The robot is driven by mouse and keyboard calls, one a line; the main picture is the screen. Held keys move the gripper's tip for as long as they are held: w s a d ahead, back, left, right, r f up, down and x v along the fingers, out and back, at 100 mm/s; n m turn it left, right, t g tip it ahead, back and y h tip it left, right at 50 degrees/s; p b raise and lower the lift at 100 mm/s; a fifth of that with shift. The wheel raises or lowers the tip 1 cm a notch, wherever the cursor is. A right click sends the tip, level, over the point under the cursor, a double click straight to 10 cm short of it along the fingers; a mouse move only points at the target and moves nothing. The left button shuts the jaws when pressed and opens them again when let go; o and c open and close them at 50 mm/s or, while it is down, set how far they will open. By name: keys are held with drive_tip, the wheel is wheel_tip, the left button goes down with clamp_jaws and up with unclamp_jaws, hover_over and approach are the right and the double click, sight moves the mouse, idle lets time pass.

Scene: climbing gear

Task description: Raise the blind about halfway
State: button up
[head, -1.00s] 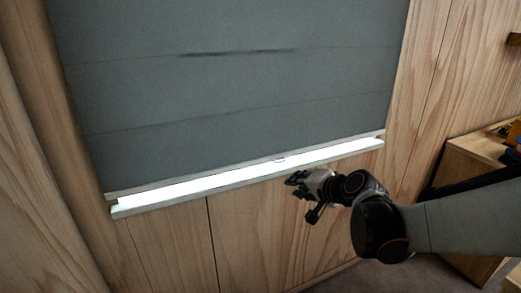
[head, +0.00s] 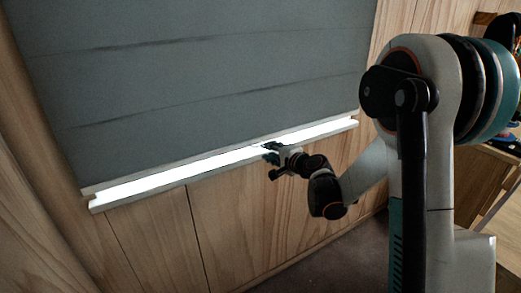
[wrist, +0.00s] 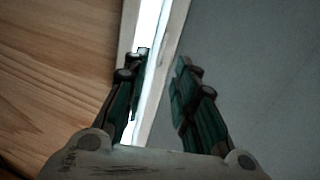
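The grey fabric blind (head: 200,80) hangs most of the way down, with faint horizontal creases. Its pale bottom rail (head: 200,157) sits just above the sill, with a bright strip of light between. My gripper (head: 270,152) is at the rail, right of its middle, and hides that part of it. In the wrist view my gripper (wrist: 163,58) is open. One finger lies over the bright gap and the other over the grey fabric (wrist: 265,60), with the pale rail (wrist: 166,75) running between them. I cannot tell whether either finger touches it.
A light sill (head: 150,191) runs below the gap. Wood panelling (head: 240,220) covers the wall beneath and beside the blind. A wooden cabinet (head: 480,185) and a shelf (head: 485,18) stand at the right, partly behind my arm. Grey floor shows below.

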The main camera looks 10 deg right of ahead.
drive_tip(key=b+x, duration=0.1)
drive_tip(key=x, duration=0.6)
drive_tip(key=shift+w, duration=0.2)
clamp_jaws()
